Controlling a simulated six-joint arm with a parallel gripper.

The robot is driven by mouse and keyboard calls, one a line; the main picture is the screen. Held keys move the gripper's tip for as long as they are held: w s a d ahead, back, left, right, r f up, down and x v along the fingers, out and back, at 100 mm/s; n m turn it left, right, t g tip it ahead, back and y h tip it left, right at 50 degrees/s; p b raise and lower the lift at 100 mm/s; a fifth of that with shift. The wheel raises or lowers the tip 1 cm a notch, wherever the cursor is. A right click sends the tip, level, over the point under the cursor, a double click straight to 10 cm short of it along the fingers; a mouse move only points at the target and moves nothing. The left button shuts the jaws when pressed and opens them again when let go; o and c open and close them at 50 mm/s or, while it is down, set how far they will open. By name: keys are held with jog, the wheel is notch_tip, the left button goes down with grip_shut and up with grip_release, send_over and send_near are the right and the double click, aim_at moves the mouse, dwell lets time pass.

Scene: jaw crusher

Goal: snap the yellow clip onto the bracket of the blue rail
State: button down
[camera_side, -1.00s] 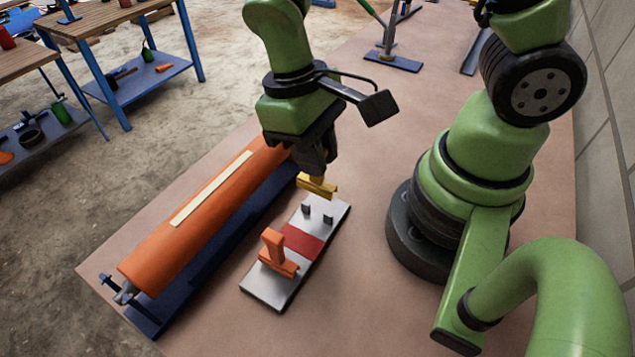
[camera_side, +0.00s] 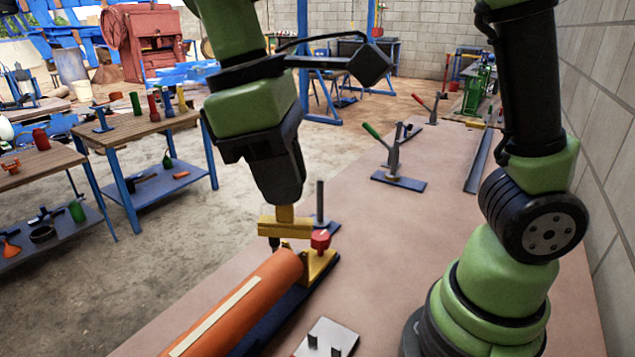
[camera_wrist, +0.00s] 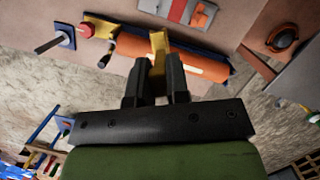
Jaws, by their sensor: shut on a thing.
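My gripper (camera_side: 285,206) is shut on the yellow clip (camera_side: 282,227), which hangs crosswise beneath the fingers. In the wrist view the clip (camera_wrist: 158,42) sticks out beyond the fingertips (camera_wrist: 155,85). The gripper is at the far end of the orange cylinder (camera_side: 235,305), which lies along the blue rail (camera_side: 268,332). A yellow bracket (camera_side: 318,267) with a red knob (camera_side: 320,240) stands at this end of the rail, just right of and below the clip in the side view. I cannot tell whether clip and bracket touch.
A grey post (camera_side: 320,200) on a blue base stands close behind the bracket. A grey plate with two dark pegs (camera_side: 325,342) lies to the right of the rail. A green-handled clamp (camera_side: 392,160) stands farther back. Open tabletop lies between.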

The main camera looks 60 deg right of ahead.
jog(key=w+a+f+n+t+y, duration=0.1)
jog(key=w+a+n+t, duration=0.25)
jog(key=a+n, duration=0.95)
jog(key=w+a+n+t, duration=0.3)
jog(key=a+n, duration=0.6)
jog(key=n, duration=0.9)
jog(key=shift+g, duration=0.65)
jog(key=shift+x, duration=2.4)
jog(key=shift+s+x, duration=0.25)
jog(key=shift+x, duration=0.7)
jog(key=shift+s+x, duration=0.2)
jog(key=shift+x, duration=0.75)
jog(key=shift+s+x, duration=0.25)
jog(key=shift+x, duration=0.7)
jog(key=shift+s+x, duration=0.15)
jog(key=shift+x, duration=0.55)
jog(key=shift+s+x, duration=0.2)
jog(key=shift+x, duration=0.5)
jog(key=shift+w+v, duration=0.2)
jog(key=shift+v, duration=0.7)
